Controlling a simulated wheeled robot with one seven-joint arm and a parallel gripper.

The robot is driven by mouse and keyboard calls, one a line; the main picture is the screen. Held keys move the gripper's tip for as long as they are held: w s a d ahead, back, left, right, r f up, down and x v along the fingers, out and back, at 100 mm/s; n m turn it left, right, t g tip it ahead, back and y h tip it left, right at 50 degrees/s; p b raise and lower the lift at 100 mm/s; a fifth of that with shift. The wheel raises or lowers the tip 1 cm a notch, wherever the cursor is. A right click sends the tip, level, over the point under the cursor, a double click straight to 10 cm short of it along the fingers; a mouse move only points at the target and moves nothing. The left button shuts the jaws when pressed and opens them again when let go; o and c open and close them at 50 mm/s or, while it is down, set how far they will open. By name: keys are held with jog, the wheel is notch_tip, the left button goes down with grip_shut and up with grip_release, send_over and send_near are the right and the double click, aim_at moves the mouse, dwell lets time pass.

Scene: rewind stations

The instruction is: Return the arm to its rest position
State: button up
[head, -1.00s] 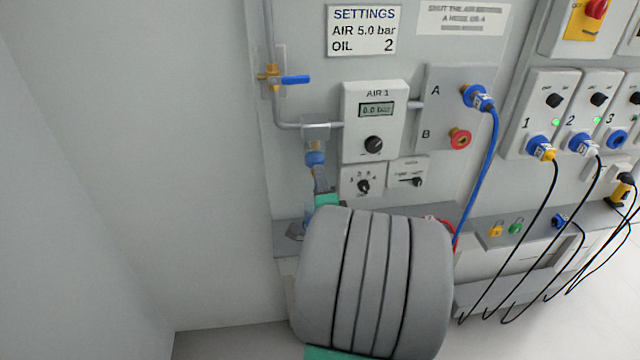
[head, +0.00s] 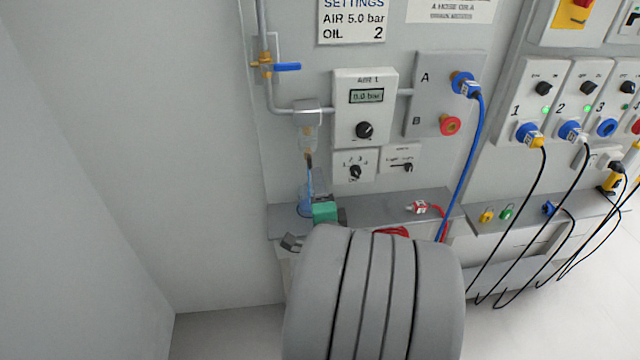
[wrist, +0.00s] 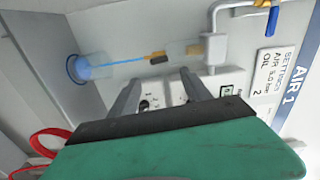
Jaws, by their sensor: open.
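My gripper (wrist: 160,85) is open and empty in the wrist view, its two grey fingers reaching toward the panel from the green housing. In the head view its green housing (head: 325,212) shows just beyond my big grey arm link, beside the shelf; the fingertips are hard to make out there. Close by is a clear cylinder with a blue end (head: 306,205) below the pipe fitting; it also shows in the wrist view (wrist: 80,68), apart from the fingers. My arm covers the lower middle of the head view.
The AIR 1 unit (head: 364,108) reads 0.0 bar. A blue-handled valve (head: 286,67) sits on the pipe. A blue hose (head: 466,170) hangs from port A. A red plug (head: 424,208) lies on the shelf (head: 385,202). Black cables hang at right. The left wall side is open.

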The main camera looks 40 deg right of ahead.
jog(key=shift+w+a, duration=0.15)
jog(key=shift+a, duration=0.1)
jog(key=w+a+n+g+y+p, duration=0.25)
jog(key=a+n+y, duration=0.25)
jog(key=a+n, duration=0.25)
jog(key=w+a+n+g+y+p, duration=0.15)
jog(key=w+a+n+y, duration=0.25)
jog(key=a+n, duration=0.4)
jog(key=s+a+r+n+g+y+p, duration=0.1)
jog(key=s+a+r+n+g+p, duration=0.2)
jog(key=s+a+n+g, duration=0.4)
jog(key=s+a+n, duration=0.1)
jog(key=s+a, duration=0.2)
jog(key=s, duration=0.2)
jog(key=shift+s+r+n+g+p, duration=0.35)
jog(key=shift+r+g+p, duration=0.05)
jog(key=shift+c, duration=0.5)
